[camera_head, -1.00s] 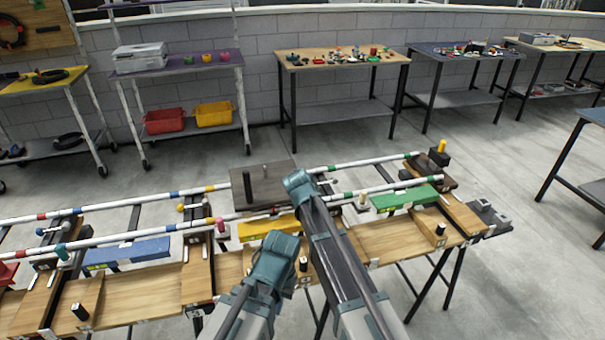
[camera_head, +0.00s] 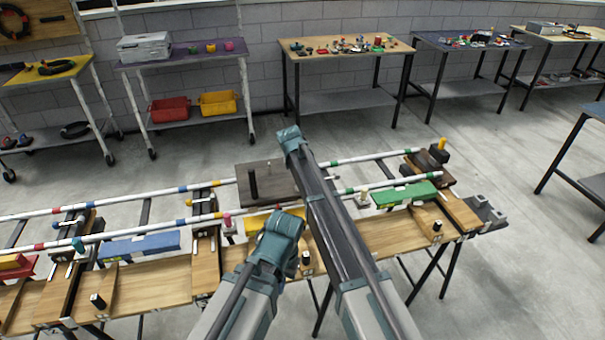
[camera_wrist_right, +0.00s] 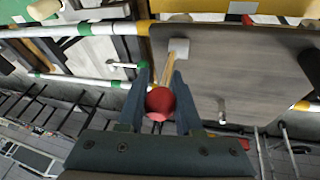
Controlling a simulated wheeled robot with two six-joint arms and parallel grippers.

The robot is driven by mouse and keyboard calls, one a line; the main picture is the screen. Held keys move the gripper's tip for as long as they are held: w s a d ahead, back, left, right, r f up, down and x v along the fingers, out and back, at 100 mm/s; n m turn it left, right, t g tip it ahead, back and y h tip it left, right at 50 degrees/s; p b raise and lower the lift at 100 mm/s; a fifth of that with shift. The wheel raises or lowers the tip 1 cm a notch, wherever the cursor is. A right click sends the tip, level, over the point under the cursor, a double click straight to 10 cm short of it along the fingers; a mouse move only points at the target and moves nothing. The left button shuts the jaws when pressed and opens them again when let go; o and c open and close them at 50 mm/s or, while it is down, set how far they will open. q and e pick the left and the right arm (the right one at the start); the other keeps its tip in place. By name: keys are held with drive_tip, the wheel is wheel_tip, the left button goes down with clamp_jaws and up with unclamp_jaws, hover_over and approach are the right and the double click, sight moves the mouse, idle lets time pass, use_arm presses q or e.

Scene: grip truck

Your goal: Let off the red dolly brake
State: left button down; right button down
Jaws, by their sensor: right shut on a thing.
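The dolly (camera_head: 262,190) is a dark grey-brown board on the two striped rails, with a dark post on it and its right side hidden by my right arm. In the right wrist view its board (camera_wrist_right: 235,70) fills the right. The brake lever is a tan rod (camera_wrist_right: 170,65) from a pale square mount on the board, ending in a red ball knob (camera_wrist_right: 160,102). My right gripper (camera_wrist_right: 161,80) is shut on the red knob, one finger on each side. In the head view its jaws are hidden behind my arm. My left arm is folded low, its jaws not visible.
Striped rails (camera_head: 120,205) cross a wooden bench (camera_head: 150,285). Blue (camera_head: 140,247), yellow (camera_head: 256,222) and green (camera_head: 404,195) blocks stand along the near rail, among short pegs. Floor behind the bench is clear up to the tables and shelves at the wall.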

idle(0.4)
drive_tip(key=c, duration=0.6)
unclamp_jaws()
drive_tip(key=p+v, duration=1.2)
drive_tip(key=v, duration=0.1)
drive_tip(key=shift+s+a+r+p, duration=0.1)
drive_tip(key=shift+r+p, duration=0.25)
drive_tip(key=s+d+n+g, duration=0.1)
drive_tip(key=s+d, duration=0.1)
drive_tip(key=s, duration=1)
drive_tip(key=s+d+f+g, duration=0.1)
drive_tip(key=s+d+g, duration=0.1)
drive_tip(key=s, duration=1)
drive_tip(key=s+d+n+g, duration=0.1)
drive_tip(key=s+d, duration=0.3)
drive_tip(key=s, duration=0.8)
drive_tip(key=shift+s+d+f+n+g+y, duration=0.2)
drive_tip(key=shift+s+f+n+g+y, duration=0.1)
drive_tip(key=shift+s+f, duration=0.05)
